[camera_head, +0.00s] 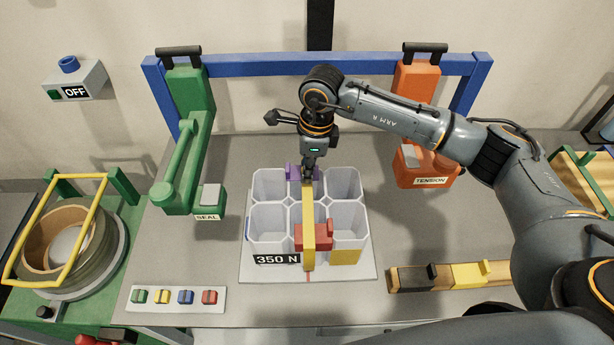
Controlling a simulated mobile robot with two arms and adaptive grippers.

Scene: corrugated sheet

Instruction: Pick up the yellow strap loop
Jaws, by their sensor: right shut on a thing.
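A yellow strap band (308,220) runs front to back over the middle of the white multi-cell container (268,217) and down its front. The fingertips are small and partly hidden; the held thing looks like the band. A red block (324,236) sits at the container's front, by the band. A separate thin yellow rectangular loop (88,232) leans over a coil (42,240) at the left. My left gripper is out of view.
A green arm labelled SEAL (180,165) and an orange TENSION unit (428,172) hang from a blue frame (300,65). A tray of coloured pieces (176,307) lies front left, a wooden rack (408,281) with black and yellow blocks front right.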

